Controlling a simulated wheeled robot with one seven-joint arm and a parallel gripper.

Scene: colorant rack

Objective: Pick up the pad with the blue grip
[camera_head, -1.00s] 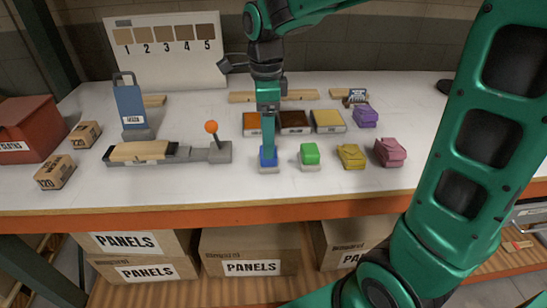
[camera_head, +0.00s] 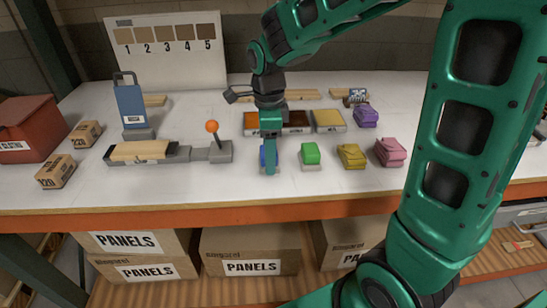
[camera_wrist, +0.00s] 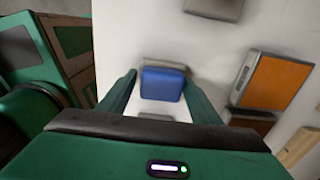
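The pad with the blue grip (camera_head: 262,158) stands near the front of the white table, left of the pad with the green grip (camera_head: 310,154). My gripper (camera_head: 269,168) points down at the blue-grip pad and partly hides it in the head view. In the wrist view, the blue grip (camera_wrist: 163,84) lies between the two fingers of my gripper (camera_wrist: 160,77). The pad's base is mostly hidden.
An orange-knobbed lever (camera_head: 212,127) stands close on the left. Colour trays (camera_head: 328,121) lie behind. The table's orange front edge (camera_head: 240,215) is near.

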